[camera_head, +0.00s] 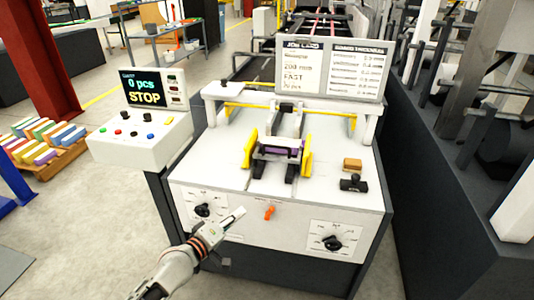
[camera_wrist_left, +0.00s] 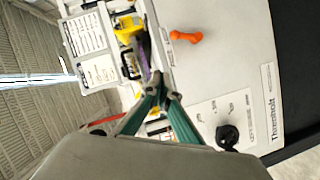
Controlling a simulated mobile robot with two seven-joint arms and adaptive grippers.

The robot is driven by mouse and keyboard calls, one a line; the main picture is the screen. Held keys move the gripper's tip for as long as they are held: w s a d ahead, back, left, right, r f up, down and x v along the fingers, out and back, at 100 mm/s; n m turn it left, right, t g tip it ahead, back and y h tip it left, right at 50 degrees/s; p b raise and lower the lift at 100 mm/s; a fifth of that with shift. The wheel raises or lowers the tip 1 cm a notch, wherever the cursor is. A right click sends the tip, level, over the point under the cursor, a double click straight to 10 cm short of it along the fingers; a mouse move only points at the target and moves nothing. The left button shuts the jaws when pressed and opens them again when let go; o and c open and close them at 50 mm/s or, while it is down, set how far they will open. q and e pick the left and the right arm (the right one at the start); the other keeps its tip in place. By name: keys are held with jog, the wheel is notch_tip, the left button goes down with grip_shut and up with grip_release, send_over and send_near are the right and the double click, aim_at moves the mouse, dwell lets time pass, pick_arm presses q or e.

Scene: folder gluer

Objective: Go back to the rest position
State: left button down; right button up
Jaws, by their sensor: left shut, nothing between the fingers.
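My left gripper (camera_head: 238,214) is in front of the machine's white front panel in the head view, left of the orange lever (camera_head: 269,212). It is shut and empty. In the left wrist view its two greenish fingers (camera_wrist_left: 165,94) meet at the tips. The orange lever also shows in the left wrist view (camera_wrist_left: 187,37), apart from the fingers. My right gripper is in neither view.
A control box (camera_head: 142,116) reads "0 pcs STOP". The machine's top carries a yellow-sided feeder (camera_head: 307,155), a black stamp (camera_head: 353,183) and a sign board (camera_head: 331,68). A left dial (camera_head: 203,210) and a right dial (camera_head: 333,243) are on the front.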

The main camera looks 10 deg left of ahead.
pick_arm(q)
jog(key=s+a+f+m+g+y, duration=0.1)
jog(key=s+f+m, duration=0.5)
jog(key=s, duration=0.8)
jog(key=s+a+f+m+g+y, duration=0.1)
jog(key=s+f+m+g+y, duration=0.2)
jog(key=s, duration=1.1)
notch_tip(320, 180, down, 7)
jog(key=m, duration=0.3)
jog(key=shift+s, duration=0.15)
jog(key=shift+r, duration=0.1)
